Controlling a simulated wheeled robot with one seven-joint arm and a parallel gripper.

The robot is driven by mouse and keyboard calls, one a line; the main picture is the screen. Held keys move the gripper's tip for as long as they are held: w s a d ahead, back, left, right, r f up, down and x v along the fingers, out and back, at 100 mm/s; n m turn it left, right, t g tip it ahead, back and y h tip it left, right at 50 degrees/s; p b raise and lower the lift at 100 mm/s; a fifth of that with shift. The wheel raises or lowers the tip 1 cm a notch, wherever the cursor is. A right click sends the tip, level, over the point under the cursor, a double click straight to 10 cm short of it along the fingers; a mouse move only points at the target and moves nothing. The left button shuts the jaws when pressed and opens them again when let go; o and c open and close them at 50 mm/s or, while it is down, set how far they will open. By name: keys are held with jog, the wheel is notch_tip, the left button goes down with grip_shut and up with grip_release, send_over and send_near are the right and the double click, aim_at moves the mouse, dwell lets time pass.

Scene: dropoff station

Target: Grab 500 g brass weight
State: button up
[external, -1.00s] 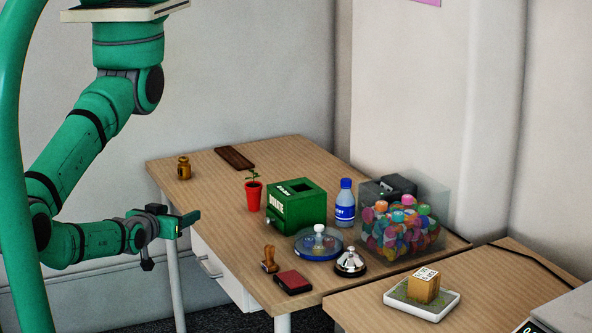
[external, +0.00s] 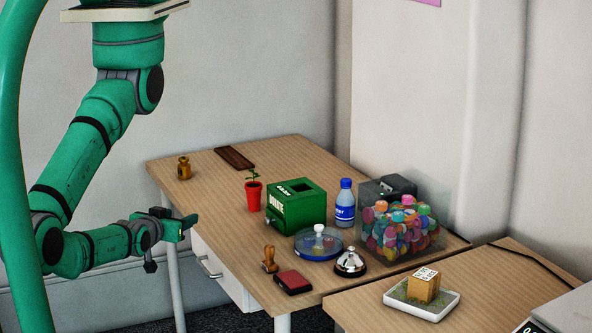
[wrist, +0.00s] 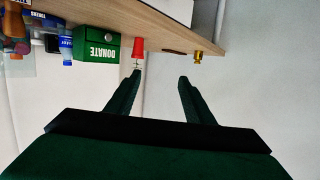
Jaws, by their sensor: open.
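The brass weight (external: 184,168) stands upright near the far left corner of the wooden table (external: 210,185). In the wrist view the brass weight (wrist: 197,57) shows beyond the fingers, a little right of the right finger's tip; that picture is upside down. My gripper (external: 190,220) is at the table's left edge, well in front of the weight and apart from it. In the wrist view my gripper (wrist: 160,76) has its two green fingers apart with nothing between them.
A red plant pot (external: 253,195) and a green donation box (external: 296,205) stand right of the weight. A dark flat block (external: 235,158) lies behind it. A stamp (external: 269,260), ink pad (external: 293,282) and bell (external: 350,263) are near the front edge. The table around the weight is clear.

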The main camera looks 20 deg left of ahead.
jog(key=w+a+f+n+g+y, duration=0.1)
jog(key=w+a+f+g+y, duration=0.3)
jog(key=w+a, duration=0.65)
jog(key=w+a+f+n+y, duration=0.1)
jog(key=w+a+f+y, duration=0.1)
jog(key=w+a+f, duration=0.65)
jog(key=n+g+y, duration=0.1)
jog(key=n+y, duration=0.2)
jog(key=n, duration=0.4)
send_near(191, 161)
jog(key=x, duration=0.5)
jog(key=shift+r, duration=0.15)
jog(key=x, duration=0.5)
jog(key=shift+x, duration=2.85)
jog(key=shift+w+d, duration=0.1)
jog(key=shift+d, duration=0.1)
jog(key=shift+c, duration=0.6)
